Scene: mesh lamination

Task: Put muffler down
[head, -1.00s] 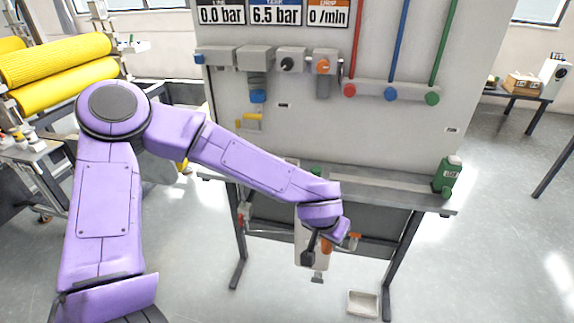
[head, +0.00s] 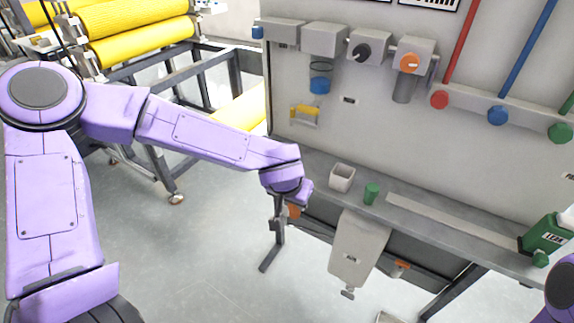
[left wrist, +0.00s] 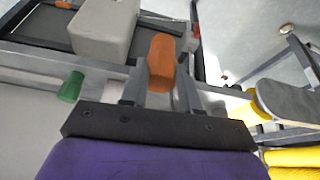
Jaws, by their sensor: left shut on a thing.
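The muffler appears to be the orange-brown cylinder (left wrist: 162,62) between the fingers of my left gripper (left wrist: 160,88) in the left wrist view. My left gripper is shut on it. In the head view my left gripper (head: 292,205) is at the left end of the panel's shelf, near its front edge, and a bit of the orange-brown cylinder (head: 294,212) shows beneath it. I cannot tell its exact height against the shelf. My right gripper is out of view; only a bit of my right arm shows at the lower right edge.
On the grey shelf (head: 450,232) stand a small white open container (head: 342,177), a green cylinder (head: 371,194) and a green bottle (head: 546,236). A pale box-like unit (head: 358,246) hangs below the front edge. Yellow rollers (head: 135,30) are at the upper left.

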